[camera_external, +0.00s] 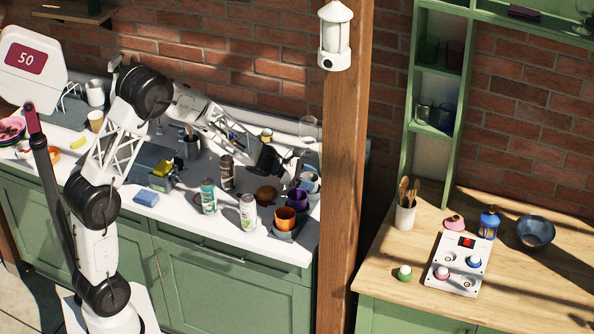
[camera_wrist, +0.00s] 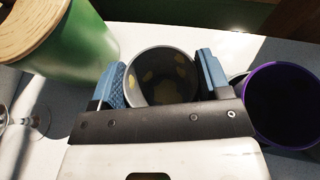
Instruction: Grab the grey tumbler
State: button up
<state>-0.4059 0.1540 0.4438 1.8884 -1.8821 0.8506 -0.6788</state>
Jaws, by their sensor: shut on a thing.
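The grey tumbler (camera_wrist: 160,92) stands between the two blue-padded fingers of my gripper (camera_wrist: 161,77) in the wrist view. I look down into its open mouth and see yellowish patches inside. The fingers are shut on its sides. In the external view my gripper (camera_external: 294,170) is low at the right end of the white counter, behind the purple cup. The tumbler is hard to make out there, and I cannot tell whether its base touches the counter.
A purple cup (camera_wrist: 285,105) is close on the right, partly covering another rim. A green canister with a wooden lid (camera_wrist: 80,55) stands close on the left. A wine glass (camera_wrist: 28,118) is farther left. An orange cup (camera_external: 285,217) and a wooden post (camera_external: 345,170) are nearby.

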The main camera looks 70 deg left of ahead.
notch_tip(320, 180, up, 10)
dwell(0.9)
dwell(0.6)
